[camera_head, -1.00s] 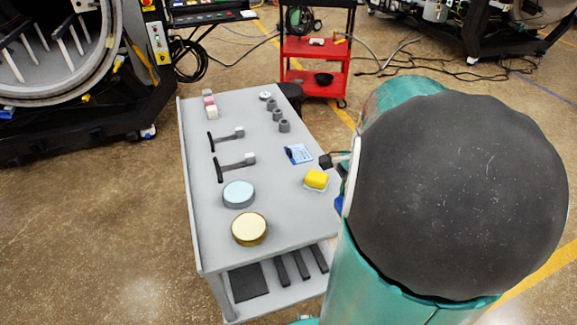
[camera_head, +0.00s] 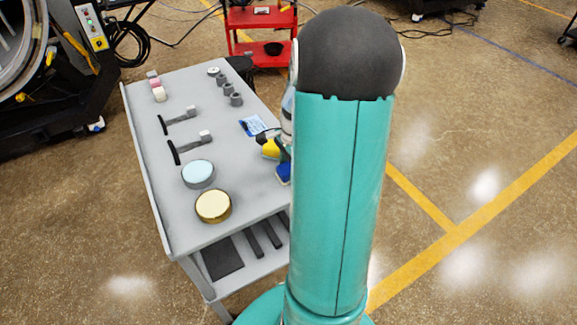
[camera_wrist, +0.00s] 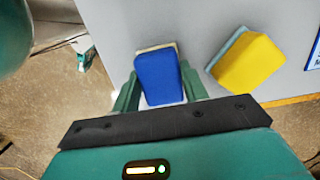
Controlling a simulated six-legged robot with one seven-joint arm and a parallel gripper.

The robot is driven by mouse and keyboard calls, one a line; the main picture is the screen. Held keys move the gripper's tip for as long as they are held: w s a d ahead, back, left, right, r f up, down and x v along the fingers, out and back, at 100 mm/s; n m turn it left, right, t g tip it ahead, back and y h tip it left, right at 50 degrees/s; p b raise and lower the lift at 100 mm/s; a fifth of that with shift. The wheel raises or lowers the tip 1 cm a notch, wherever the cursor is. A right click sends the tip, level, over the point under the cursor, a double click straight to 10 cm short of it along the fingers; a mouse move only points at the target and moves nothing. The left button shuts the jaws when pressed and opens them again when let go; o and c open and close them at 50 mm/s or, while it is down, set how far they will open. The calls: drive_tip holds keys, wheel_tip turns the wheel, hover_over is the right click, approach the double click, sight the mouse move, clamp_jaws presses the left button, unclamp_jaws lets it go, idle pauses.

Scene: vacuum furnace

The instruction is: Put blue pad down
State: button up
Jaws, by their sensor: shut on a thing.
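The blue pad (camera_wrist: 158,80) is held between the two green fingers of my gripper (camera_wrist: 160,76) in the wrist view. It has a pale layer along its far edge. In the head view the blue pad (camera_head: 284,173) shows at the right edge of the grey cart top (camera_head: 235,180), partly hidden by my arm. I cannot tell whether it touches the cart. A yellow pad (camera_wrist: 250,63) with a light blue layer lies on the cart just right of the blue one in the wrist view; it also shows in the head view (camera_head: 270,148).
A cream-topped brass disc (camera_head: 213,206) and a light blue-topped disc (camera_head: 199,173) stand on the cart's near part. Two dark-handled tools (camera_head: 190,149), small grey cylinders (camera_head: 229,92) and a blue-white packet (camera_head: 254,126) lie farther back. A red cart (camera_head: 262,45) stands behind.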

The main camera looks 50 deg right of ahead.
drive_tip(key=o, duration=1)
drive_tip(key=shift+f, duration=0.1)
drive_tip(key=shift+f, duration=0.2)
wheel_tip(320, 180, up, 14)
drive_tip(key=d, duration=0.2)
drive_tip(key=s+a+r+n+t, duration=0.1)
drive_tip(key=s+a+r+n, duration=0.1)
drive_tip(key=a+n, duration=0.5)
drive_tip(key=s+a+r+n+t+h, duration=0.1)
drive_tip(key=a+n, duration=0.6)
drive_tip(key=a, duration=0.7)
drive_tip(key=s+a+r+n+t, duration=0.3)
drive_tip(key=a+r+n, duration=0.2)
drive_tip(key=a, duration=0.5)
drive_tip(key=shift+s+a+n, duration=0.1)
drive_tip(key=shift+a+n, duration=0.1)
drive_tip(key=shift+n, duration=0.45)
drive_tip(key=shift+s+a+n, duration=0.1)
drive_tip(key=shift+a+n, duration=0.05)
drive_tip(key=shift+n, duration=0.5)
